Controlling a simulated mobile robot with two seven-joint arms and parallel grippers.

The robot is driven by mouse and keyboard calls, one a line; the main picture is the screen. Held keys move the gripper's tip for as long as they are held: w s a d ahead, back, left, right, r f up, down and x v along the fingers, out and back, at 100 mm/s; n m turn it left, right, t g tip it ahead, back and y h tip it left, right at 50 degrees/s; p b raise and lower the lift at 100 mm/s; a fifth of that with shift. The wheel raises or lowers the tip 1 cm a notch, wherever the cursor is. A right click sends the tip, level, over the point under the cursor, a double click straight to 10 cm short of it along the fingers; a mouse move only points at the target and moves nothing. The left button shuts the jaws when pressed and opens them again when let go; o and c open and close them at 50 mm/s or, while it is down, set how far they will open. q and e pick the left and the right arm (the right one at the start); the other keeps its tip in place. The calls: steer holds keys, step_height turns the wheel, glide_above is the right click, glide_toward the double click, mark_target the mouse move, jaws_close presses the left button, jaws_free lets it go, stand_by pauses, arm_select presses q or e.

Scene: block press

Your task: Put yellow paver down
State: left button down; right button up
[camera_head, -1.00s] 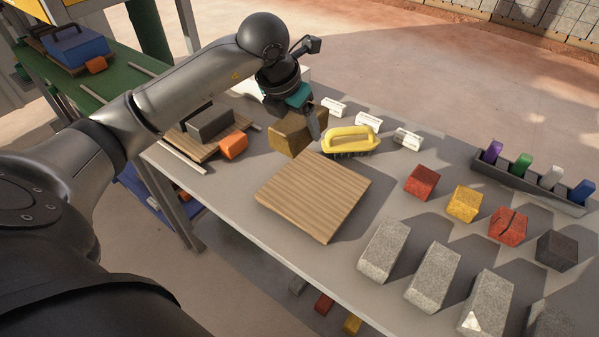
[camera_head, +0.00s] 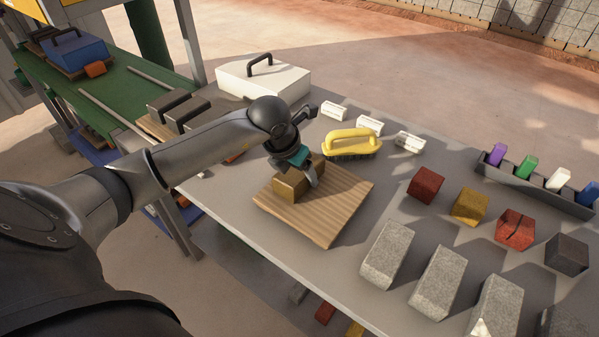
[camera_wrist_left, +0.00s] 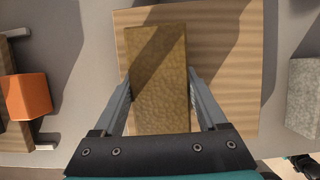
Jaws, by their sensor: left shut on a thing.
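The yellow paver (camera_head: 291,187) is a brownish-yellow rectangular block over the wooden board (camera_head: 325,217). The head view does not clearly show whether it touches the board. My left gripper (camera_head: 304,176) is shut on the paver, with the arm reaching in from the left. In the left wrist view the paver (camera_wrist_left: 158,75) sits between the two fingers of the gripper (camera_wrist_left: 160,95), above the left part of the board (camera_wrist_left: 225,60).
A yellow-handled brush (camera_head: 352,144) stands behind the board. Small coloured cubes (camera_head: 425,185) and grey blocks (camera_head: 388,254) stand to the right. An orange block (camera_wrist_left: 26,97) is left of the board. A white box (camera_head: 262,80) is at the back.

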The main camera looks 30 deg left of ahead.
mark_target(293, 173)
arm_select(q)
steer(key=shift+w, duration=0.1)
arm_select(e)
steer(key=shift+f, duration=0.1)
arm_select(q)
jaws_free()
arm_select(e)
steer(key=shift+w, duration=0.1)
steer(key=shift+d, duration=0.1)
arm_select(q)
steer(key=shift+r, duration=0.15)
steer(key=p+v, duration=0.1)
steer(key=v, duration=0.5)
steer(key=shift+r+p, duration=0.15)
steer(key=shift+p, duration=0.2)
steer(key=v, duration=0.4)
steer(key=shift+s+r+p, duration=0.15)
steer(key=shift+s+p, duration=0.15)
steer(key=shift+p, duration=0.05)
steer(key=shift+s+r, duration=0.15)
steer(key=shift+r, duration=0.15)
steer(key=shift+s+r, duration=0.1)
steer(key=shift+r, duration=0.15)
arm_select(e)
steer(key=shift+g, duration=0.3)
steer(key=s+a+r, duration=0.2)
steer(key=s, duration=0.1)
steer(key=shift+a+r, duration=0.25)
